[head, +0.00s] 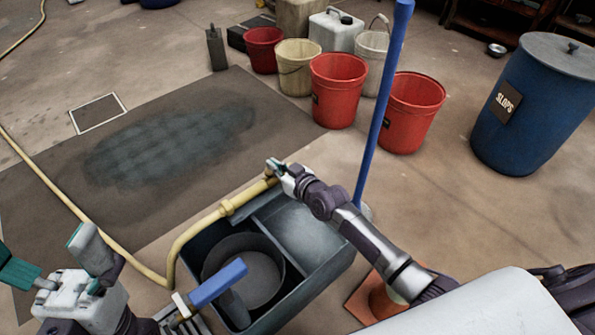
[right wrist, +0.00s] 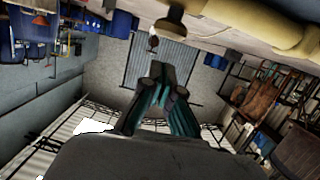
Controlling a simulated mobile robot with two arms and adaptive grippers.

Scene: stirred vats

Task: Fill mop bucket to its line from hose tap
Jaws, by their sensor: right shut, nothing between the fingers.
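The grey-blue mop bucket (head: 331,266) stands on the floor at the lower middle of the head view. A dark round basket sits in its left part. I cannot make out a fill line or a water level. A yellow hose (head: 190,236) arcs over the bucket's far left edge, its end by my right gripper (head: 274,168). That gripper is shut and empty. In the right wrist view its fingertips (right wrist: 158,92) meet, with the yellow hose (right wrist: 265,25) close above right. My left gripper (head: 58,256) is open and empty, left of the bucket. A blue lever (head: 218,283) shows at the bucket's near left.
A blue mop pole (head: 383,100) stands upright behind the bucket. Red pails (head: 338,92) and cream pails stand in a group beyond. A blue slops barrel (head: 535,110) is at right. An orange cone (head: 384,298) is partly hidden by my right arm. A dark wet mat (head: 240,110) lies left.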

